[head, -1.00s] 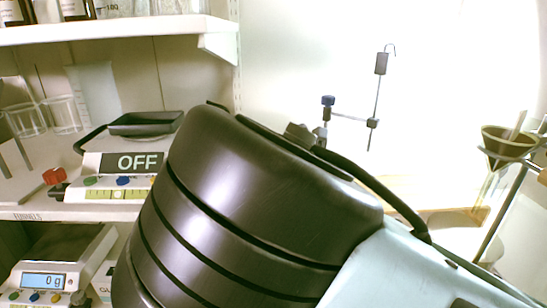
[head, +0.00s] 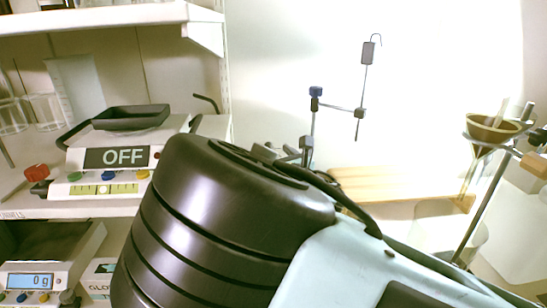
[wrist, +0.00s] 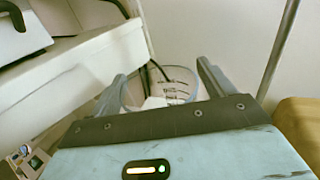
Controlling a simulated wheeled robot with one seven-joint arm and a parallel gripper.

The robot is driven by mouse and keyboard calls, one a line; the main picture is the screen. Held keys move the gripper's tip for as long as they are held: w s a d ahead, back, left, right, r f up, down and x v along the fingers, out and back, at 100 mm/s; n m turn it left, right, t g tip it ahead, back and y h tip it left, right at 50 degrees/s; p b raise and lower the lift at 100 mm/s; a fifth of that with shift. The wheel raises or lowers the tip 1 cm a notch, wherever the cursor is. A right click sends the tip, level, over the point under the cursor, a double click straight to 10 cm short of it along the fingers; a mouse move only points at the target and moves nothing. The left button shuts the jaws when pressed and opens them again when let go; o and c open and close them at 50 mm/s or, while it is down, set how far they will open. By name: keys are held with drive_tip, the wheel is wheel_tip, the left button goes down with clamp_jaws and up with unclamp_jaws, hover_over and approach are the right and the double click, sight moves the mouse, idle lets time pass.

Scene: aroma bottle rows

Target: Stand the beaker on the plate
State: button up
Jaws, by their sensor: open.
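My gripper is open, with a finger on each side of the beaker in the picture. I cannot tell how far the beaker is from the fingertips, and its lower part is hidden. The black plate (head: 131,117) tops a white device reading OFF on the left shelf in the head view. The plate looks empty. My gripper is hidden behind my arm in the head view.
Glass beakers (head: 43,110) stand left of the device. A balance reading 0 g (head: 30,281) sits below. A rod stand with clamp (head: 314,115), a wooden board (head: 400,184) and a brown funnel (head: 493,128) are to the right. The shelf edge (wrist: 70,62) runs close left of the fingers.

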drive_tip(key=shift+r, duration=0.2)
drive_tip(key=v, duration=1.2)
drive_tip(key=shift+b, duration=0.35)
drive_tip(key=shift+f, duration=0.15)
